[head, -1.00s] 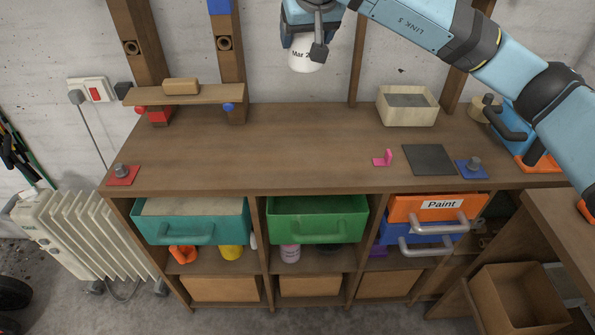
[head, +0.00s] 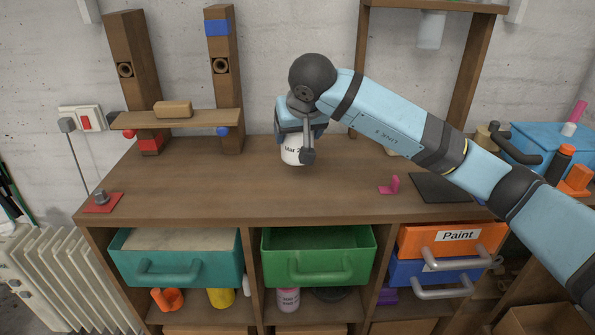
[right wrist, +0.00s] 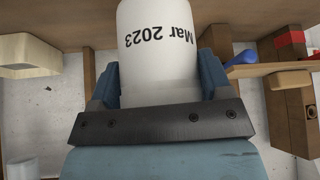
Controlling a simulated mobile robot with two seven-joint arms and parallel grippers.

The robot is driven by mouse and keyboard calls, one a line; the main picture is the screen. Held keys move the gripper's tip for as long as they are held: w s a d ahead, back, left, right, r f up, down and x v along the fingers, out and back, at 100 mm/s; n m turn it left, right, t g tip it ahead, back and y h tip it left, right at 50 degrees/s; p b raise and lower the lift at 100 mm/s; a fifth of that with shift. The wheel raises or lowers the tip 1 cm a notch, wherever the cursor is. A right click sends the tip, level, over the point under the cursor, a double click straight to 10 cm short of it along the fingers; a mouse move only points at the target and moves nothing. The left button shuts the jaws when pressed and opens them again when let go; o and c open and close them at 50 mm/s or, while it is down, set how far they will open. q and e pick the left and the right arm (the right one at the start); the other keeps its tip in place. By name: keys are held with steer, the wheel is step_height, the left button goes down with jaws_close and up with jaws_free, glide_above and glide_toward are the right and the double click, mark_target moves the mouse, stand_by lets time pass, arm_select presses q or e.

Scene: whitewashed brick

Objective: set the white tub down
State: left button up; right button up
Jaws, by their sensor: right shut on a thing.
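The white tub (head: 293,152) with "Mar 2023" lettering is upright over the back middle of the wooden bench top (head: 230,185). My right gripper (head: 301,134) is above it, with its fingers on either side of the tub. In the right wrist view the tub (right wrist: 160,60) sits between the two blue fingers (right wrist: 158,85), its lettering upside down. Whether the tub's base touches the bench top or hangs just above it, I cannot tell. My left gripper is in neither view.
A pink bracket (head: 389,185) and a dark square mat (head: 441,187) lie to the right. A raised shelf with a wooden block (head: 173,109) stands at the back left. A red plate (head: 102,202) is at the front left. The bench's middle front is clear.

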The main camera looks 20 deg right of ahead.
mark_target(298, 151)
step_height(298, 151, down, 5)
steer(key=shift+r, duration=0.1)
step_height(298, 151, down, 3)
steer(key=shift+f+b, duration=0.1)
steer(key=shift+b, duration=0.45)
steer(key=shift+f, duration=0.3)
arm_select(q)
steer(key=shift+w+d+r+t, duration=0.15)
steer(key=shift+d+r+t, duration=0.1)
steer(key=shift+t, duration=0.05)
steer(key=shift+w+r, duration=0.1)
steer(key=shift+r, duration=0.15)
arm_select(e)
steer(key=o, duration=1.1)
steer(key=shift+f, duration=0.1)
